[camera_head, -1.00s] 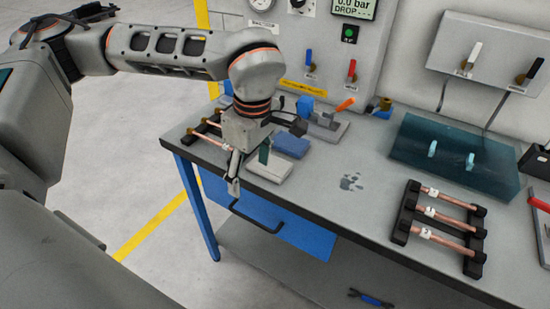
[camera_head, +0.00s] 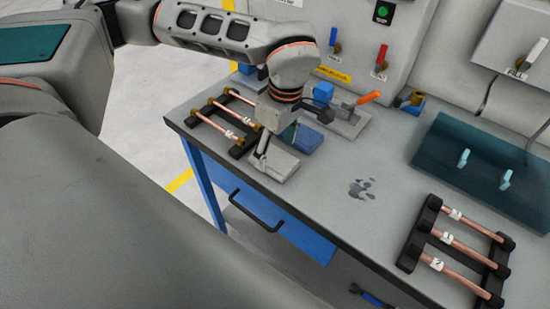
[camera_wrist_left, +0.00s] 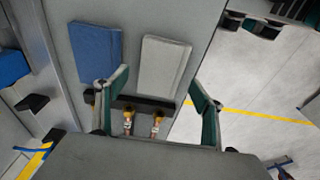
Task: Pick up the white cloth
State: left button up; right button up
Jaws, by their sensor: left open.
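The white cloth (camera_head: 284,163) is a flat, folded light grey-white rectangle on the bench near its front edge. In the left wrist view the cloth (camera_wrist_left: 160,66) lies ahead of and between my spread fingers. My left gripper (camera_head: 275,146) points down at the near-left side of the cloth and partly covers it in the head view. It is open and empty in the left wrist view (camera_wrist_left: 158,78). Whether a fingertip touches the cloth, I cannot tell. My right gripper is not in view.
A folded blue cloth (camera_head: 306,141) lies right beside the white one. A black rack with copper tubes (camera_head: 217,120) stands left of my gripper, another rack (camera_head: 456,245) at right. A clamp with an orange handle (camera_head: 368,98) is behind.

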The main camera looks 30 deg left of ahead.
aim_at(275, 159)
pick_arm(q)
jog(key=shift+a+f, duration=0.15)
jog(key=shift+f, duration=1.3)
jog(key=shift+w, duration=0.1)
jog(key=c, duration=1.1)
jog(key=shift+r, duration=0.1)
notch_tip(275, 159, up, 20)
